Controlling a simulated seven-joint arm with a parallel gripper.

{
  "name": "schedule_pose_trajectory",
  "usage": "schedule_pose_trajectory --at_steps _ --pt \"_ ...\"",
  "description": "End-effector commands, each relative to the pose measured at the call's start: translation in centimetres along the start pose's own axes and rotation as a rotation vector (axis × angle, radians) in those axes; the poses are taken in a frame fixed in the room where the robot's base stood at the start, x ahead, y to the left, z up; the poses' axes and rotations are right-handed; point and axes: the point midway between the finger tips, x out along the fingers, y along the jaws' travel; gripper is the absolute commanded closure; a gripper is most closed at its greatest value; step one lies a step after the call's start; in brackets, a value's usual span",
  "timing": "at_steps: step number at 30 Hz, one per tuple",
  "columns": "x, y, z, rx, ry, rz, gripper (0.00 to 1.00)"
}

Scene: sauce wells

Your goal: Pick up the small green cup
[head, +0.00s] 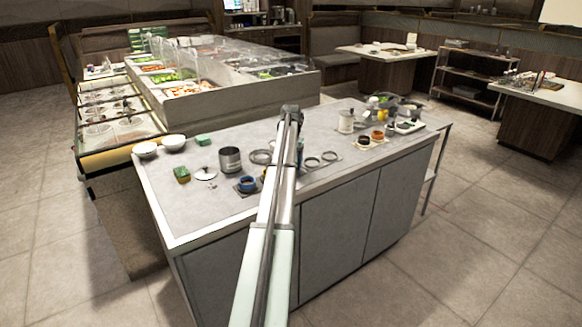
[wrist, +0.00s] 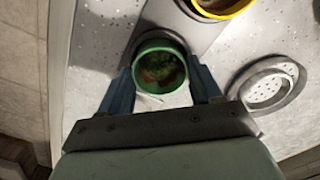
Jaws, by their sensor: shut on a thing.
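The small green cup (wrist: 160,49) shows in the wrist view with a round green rim and green and reddish bits inside. My gripper (wrist: 160,76) has one blue finger on each side of the cup and is shut on it. The cup looks upright, seen from above. I cannot tell whether it touches the surface below. In the head view my arm reaches over the counter and hides the cup and most of the gripper.
A yellow-rimmed cup (wrist: 222,5) stands close by on a grey plate.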

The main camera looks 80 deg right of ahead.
Motion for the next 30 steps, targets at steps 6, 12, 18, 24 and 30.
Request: schedule_pose_trajectory --at_steps 6,12,18,24,30 --pt "-2.0 0.0 -0.1 0.0 0.002 0.0 0.67" --pt "-5.7 0.0 -0.1 0.0 0.002 -0.001 0.67" --pt "-8.6 0.0 -0.1 0.0 0.002 0.0 0.67" --pt "-9.8 0.0 0.0 0.0 0.0 0.0 0.67" --pt "-10.0 0.0 0.0 0.0 0.0 0.0 0.67"
